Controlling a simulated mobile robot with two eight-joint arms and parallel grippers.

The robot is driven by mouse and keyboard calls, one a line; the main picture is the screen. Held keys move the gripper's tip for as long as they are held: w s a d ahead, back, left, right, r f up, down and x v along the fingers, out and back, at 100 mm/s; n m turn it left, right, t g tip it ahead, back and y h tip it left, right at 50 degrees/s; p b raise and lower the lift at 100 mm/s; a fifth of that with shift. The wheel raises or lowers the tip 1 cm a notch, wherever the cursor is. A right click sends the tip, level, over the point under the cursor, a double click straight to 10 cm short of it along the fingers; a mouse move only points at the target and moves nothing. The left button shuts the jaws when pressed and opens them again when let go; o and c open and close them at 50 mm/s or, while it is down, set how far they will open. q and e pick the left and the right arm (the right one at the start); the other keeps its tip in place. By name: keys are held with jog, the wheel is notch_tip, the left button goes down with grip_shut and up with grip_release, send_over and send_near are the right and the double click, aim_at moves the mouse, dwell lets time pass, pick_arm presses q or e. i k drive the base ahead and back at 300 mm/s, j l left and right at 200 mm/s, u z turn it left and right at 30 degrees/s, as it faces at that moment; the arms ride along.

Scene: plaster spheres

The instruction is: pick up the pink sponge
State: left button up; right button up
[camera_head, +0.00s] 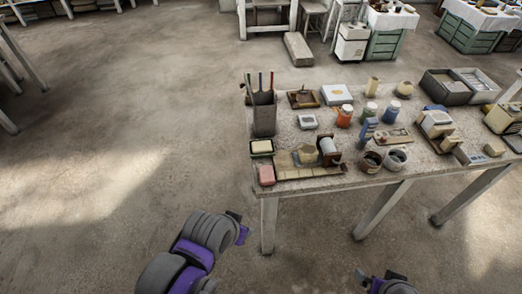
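The pink sponge (266,174) lies at the near left corner of the table (345,180), beside a tray of small pale pieces. My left gripper (240,226) is off the table, below and left of the sponge in the picture, and does not touch it. My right gripper (375,277) is at the bottom edge, in front of the table and well away from the sponge. Both grippers are small and partly hidden by their arms, so I cannot tell whether their fingers are apart.
A wooden tray (315,172) is just to the right. Jars and boxes crowd the table. The floor at left is clear.

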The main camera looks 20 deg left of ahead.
aim_at(266, 172)
jog(key=i+l+u, duration=0.15)
jog(key=l+u, duration=0.55)
jog(key=i+l+u, duration=0.1)
jog(key=l+u, duration=0.25)
jog(key=l, duration=0.1)
